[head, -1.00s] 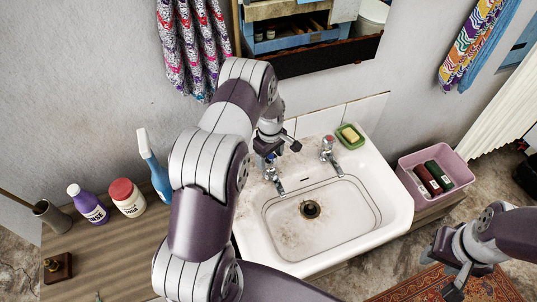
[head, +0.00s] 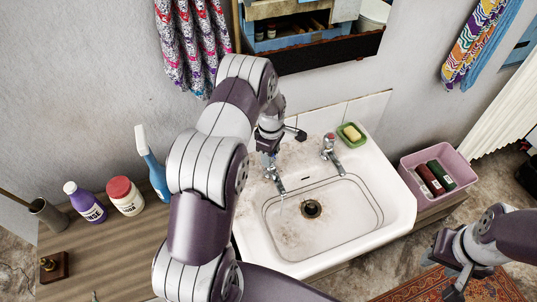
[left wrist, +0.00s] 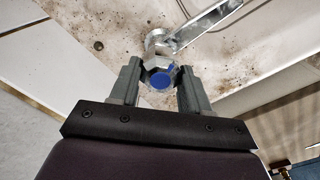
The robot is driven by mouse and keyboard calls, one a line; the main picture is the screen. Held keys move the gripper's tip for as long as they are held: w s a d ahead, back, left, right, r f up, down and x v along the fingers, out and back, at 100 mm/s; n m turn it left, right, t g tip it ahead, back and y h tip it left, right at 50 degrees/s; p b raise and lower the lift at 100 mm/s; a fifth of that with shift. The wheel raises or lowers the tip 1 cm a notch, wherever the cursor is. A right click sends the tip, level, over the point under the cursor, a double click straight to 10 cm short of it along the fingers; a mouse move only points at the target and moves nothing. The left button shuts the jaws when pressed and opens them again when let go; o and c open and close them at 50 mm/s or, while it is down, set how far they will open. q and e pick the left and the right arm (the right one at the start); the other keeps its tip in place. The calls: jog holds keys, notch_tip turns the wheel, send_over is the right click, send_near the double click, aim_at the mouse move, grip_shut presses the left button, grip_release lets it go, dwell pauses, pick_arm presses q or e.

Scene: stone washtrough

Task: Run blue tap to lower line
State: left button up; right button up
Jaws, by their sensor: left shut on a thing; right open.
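The blue tap (head: 271,174) stands at the back left of the white basin (head: 400,215). In the left wrist view its blue cap (left wrist: 161,77) sits between the two fingers. My left gripper (left wrist: 158,88) is shut on this tap's head; in the head view the gripper (head: 268,152) is partly hidden by my arm. A faint pale streak shows below the spout. Dark lines (head: 352,236) run around the inside of the basin. The drain (head: 311,208) is dark and visible, with no clear water level over it. My right gripper (head: 455,272) is open and empty at the right.
A red-topped tap (head: 329,148) and a green soap dish (head: 351,135) are at the back right of the basin. A pink tub (head: 437,160) stands to the right. A spray bottle (head: 153,165), red-lidded jar (head: 125,196) and purple bottle (head: 86,203) stand on the left counter.

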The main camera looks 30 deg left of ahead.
pick_arm(q)
jog(key=shift+n+b, duration=0.35)
jog(key=shift+n, duration=0.75)
jog(key=o, duration=1.1)
jog(key=shift+c, duration=0.2)
jog(key=shift+r, duration=0.1)
notch_tip(320, 180, up, 13)
jog(key=b, duration=0.2)
jog(key=shift+f+b, duration=0.2)
jog(key=shift+b, duration=0.1)
